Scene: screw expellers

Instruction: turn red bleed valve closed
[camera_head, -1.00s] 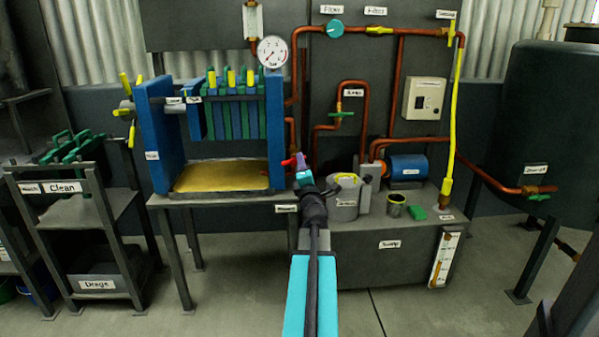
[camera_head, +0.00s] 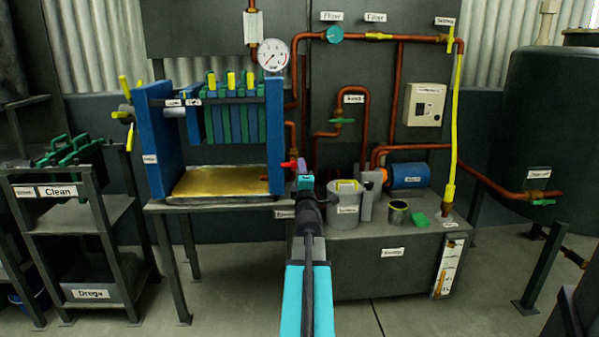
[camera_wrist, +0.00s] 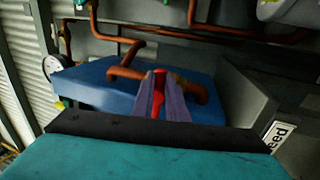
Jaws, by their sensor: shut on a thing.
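The red bleed valve handle (camera_head: 289,164) shows at the right edge of the blue filter press, just left of my gripper's tip in the head view. My gripper (camera_head: 303,168) reaches up to it from the front. In the wrist view my two purple fingers (camera_wrist: 163,105) are closed on the red handle (camera_wrist: 159,84), which shows between them. The handle sits on a copper pipe (camera_wrist: 128,73) in front of the press's blue end plate (camera_wrist: 95,82). The fingers hide part of the handle and the valve body.
A grey bucket (camera_head: 344,212) and a blue motor (camera_head: 407,175) stand on the bench right of my arm. A yellow-bottomed tray (camera_head: 215,183) lies under the press. Copper pipes (camera_head: 367,120) run behind the bench. A rack marked Clean (camera_head: 60,191) stands at left.

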